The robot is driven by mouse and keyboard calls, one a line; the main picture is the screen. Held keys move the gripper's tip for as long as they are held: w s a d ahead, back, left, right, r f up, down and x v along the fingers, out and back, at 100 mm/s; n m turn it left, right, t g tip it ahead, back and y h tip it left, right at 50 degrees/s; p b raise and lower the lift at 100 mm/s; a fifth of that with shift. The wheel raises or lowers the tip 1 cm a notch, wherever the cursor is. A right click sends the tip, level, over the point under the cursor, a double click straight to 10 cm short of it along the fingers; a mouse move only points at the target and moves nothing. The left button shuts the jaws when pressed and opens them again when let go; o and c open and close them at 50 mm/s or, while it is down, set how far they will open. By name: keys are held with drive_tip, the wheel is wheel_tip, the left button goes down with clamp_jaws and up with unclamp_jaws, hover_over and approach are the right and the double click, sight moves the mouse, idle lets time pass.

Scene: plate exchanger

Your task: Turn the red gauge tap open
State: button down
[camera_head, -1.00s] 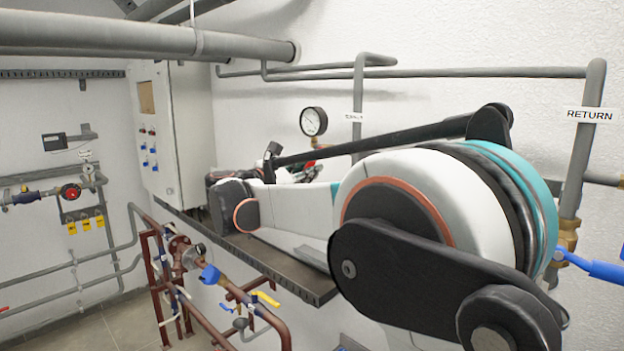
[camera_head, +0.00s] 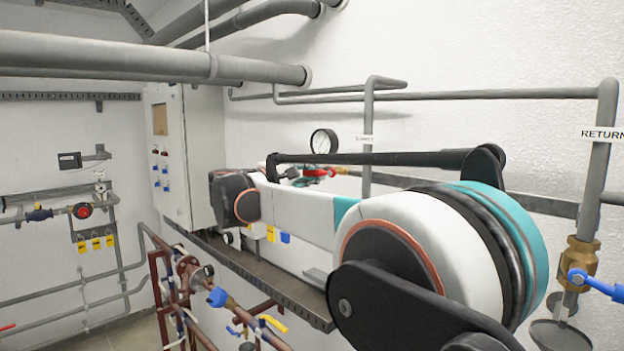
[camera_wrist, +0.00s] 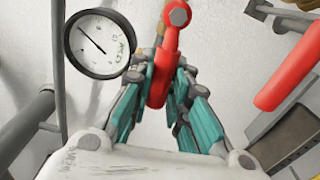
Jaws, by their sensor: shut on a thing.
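The red gauge tap (camera_wrist: 161,72) stands just right of the round white-faced gauge (camera_wrist: 98,44) in the wrist view. Its red lever hangs down between the teal-padded fingers of my gripper (camera_wrist: 160,88). The fingers are shut on the lever, one on each side. In the head view the gauge (camera_head: 323,142) is on the far wall, with red parts (camera_head: 318,172) just below it. My arm hides most of my gripper there, so the grip shows only in the wrist view.
Another red bar-shaped part (camera_wrist: 289,68) is close by on the right in the wrist view. A grey vertical pipe (camera_head: 368,130) runs beside the gauge. A white cabinet (camera_head: 198,140) stands left. A long dark ledge (camera_head: 270,287) lies below my arm.

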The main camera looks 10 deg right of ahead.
drive_tip(key=shift+r+m, duration=0.25)
drive_tip(key=shift+m, duration=0.25)
drive_tip(key=c, duration=1.5)
unclamp_jaws()
drive_tip(key=shift+r, duration=0.1)
drive_tip(key=v, duration=1.2)
